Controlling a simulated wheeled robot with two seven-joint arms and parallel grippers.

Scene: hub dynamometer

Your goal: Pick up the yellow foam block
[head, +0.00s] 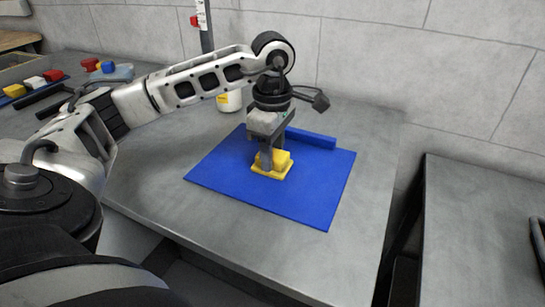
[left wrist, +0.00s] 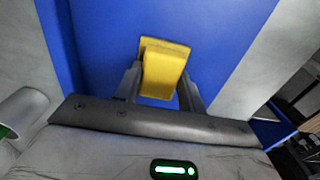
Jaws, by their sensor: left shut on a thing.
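The yellow foam block (head: 284,158) is on the blue mat, partly hidden behind my left gripper's fingers in the head view. A flat yellow piece (head: 271,170) shows under and around it; I cannot tell whether it is a separate pad. My left gripper (head: 266,163) points down from above and is shut on the block. In the left wrist view the block (left wrist: 163,72) sits between the two fingers of my left gripper (left wrist: 160,88). I cannot tell whether the block is clear of what lies under it. My right gripper is not in view.
The blue mat (head: 312,205) lies on a grey table (head: 350,262). A blue bar (head: 312,138) lies along the mat's back edge. A white container with a yellow label (head: 229,101) stands behind my left arm. Several coloured blocks lie at the far left. Another table (head: 475,230) stands at the right, across a gap.

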